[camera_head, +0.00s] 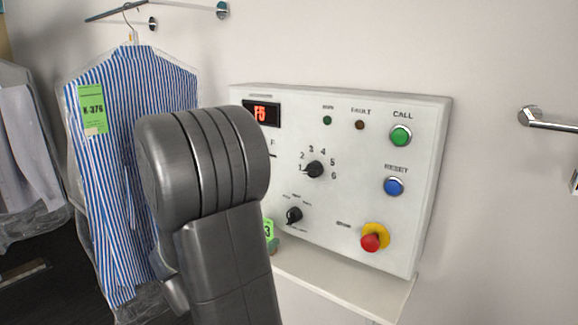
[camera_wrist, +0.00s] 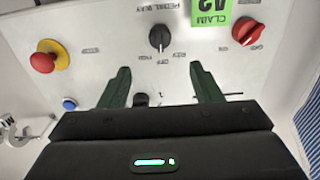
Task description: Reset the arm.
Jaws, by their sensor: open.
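My gripper (camera_wrist: 162,86) shows in the wrist view with its two dark green fingers apart, pointing at the white control panel (camera_wrist: 110,22). Nothing is clearly held. A small dark knob (camera_wrist: 140,99) shows between the fingers; whether they touch it, I cannot tell. In the head view my grey arm stands in front of the panel's left part, and my gripper is hidden behind it.
The panel (camera_head: 337,215) carries a green call button (camera_head: 401,135), blue reset button (camera_head: 394,186) and red stop button (camera_head: 370,243). A bagged striped shirt (camera_head: 100,190) hangs at left from a rail (camera_head: 115,12). A metal bar (camera_head: 548,123) juts out at right.

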